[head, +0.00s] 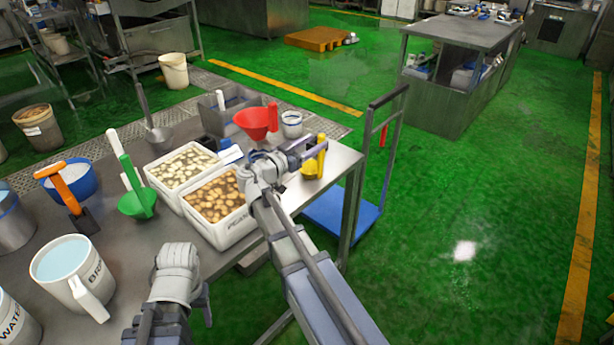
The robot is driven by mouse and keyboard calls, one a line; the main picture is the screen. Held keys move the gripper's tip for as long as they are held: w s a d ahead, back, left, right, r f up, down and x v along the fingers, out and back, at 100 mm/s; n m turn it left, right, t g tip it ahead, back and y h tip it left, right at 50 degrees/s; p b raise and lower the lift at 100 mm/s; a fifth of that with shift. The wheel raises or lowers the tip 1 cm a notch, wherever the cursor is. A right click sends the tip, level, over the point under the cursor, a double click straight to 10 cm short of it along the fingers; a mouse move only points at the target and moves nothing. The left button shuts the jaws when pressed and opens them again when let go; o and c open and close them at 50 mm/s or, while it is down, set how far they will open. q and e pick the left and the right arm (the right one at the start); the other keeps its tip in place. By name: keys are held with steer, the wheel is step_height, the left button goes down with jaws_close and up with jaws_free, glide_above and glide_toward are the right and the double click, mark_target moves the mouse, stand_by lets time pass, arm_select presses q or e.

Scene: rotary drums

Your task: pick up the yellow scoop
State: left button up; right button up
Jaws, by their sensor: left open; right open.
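The yellow scoop (312,168) stands near the right end of the metal table, its handle (321,150) pointing up. My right gripper (312,152) is open, with its jaws right beside the handle on its left. I cannot tell whether the handle is between the fingers or whether they touch it. My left gripper (206,304) is low at the table's front edge, far from the scoop and mostly hidden behind its own wrist.
Left of my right gripper are a red scoop (257,120), a small white cup (292,125) and two white bins (187,165) (217,226) of food pieces. A green scoop (137,202) and white pitcher (68,262) stand further left. A blue cart (345,215) is beyond the table's right edge.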

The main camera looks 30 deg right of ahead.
steer(key=shift+w+d+r, duration=0.1)
steer(key=shift+w+d, duration=0.1)
steer(key=shift+d, duration=0.2)
steer(key=x, duration=0.6)
steer(key=shift+w+d+f, duration=0.2)
steer(key=shift+w+d, duration=0.05)
steer(key=shift+w, duration=0.05)
steer(key=shift+c, duration=0.3)
jaws_close()
stand_by(0.8)
